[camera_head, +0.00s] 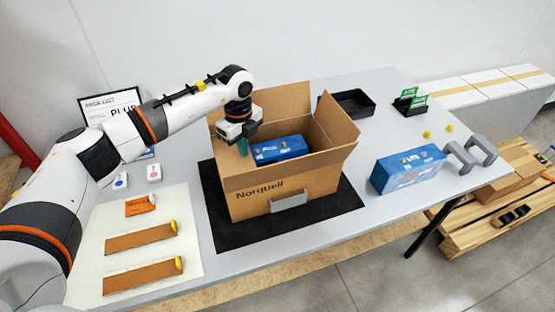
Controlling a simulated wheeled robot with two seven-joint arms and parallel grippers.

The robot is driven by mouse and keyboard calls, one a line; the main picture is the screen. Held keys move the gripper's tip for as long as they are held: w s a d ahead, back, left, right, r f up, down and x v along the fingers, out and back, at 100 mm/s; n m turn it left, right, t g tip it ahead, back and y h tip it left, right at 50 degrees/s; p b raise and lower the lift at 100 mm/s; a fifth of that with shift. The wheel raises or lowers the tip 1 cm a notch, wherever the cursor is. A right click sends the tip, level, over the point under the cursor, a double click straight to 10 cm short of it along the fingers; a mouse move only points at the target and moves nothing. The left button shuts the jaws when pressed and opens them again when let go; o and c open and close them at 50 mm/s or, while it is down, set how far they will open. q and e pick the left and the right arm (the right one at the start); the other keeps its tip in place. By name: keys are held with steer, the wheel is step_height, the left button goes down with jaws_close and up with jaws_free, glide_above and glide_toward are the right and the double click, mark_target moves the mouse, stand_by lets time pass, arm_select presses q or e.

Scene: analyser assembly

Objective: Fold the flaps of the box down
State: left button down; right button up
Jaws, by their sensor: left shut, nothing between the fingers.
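The open cardboard box (258,205), marked "Norquell", stands on a black mat (232,234) in the middle of the table. Its back flap (282,100) stands up, and its right flap (338,121) stands up and leans outward. The front flap (300,167) slopes at the front rim. The left flap is mostly hidden by my gripper. A blue package (279,149) lies inside the box. My left gripper (242,148) points down at the box's left rim, its fingers shut and empty. Contact with the flap cannot be told. My right gripper is not in view.
A second blue package (408,170) and grey handle-shaped parts (470,155) stand right of the box. A black tray (353,103) and green cards (410,101) are behind. A white sheet (188,222) with cardboard strips lies left.

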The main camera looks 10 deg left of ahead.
arm_select(q)
step_height(320, 180, up, 8)
steer(key=p, duration=0.4)
steer(key=shift+f+p, duration=0.2)
steer(key=shift+p, duration=0.2)
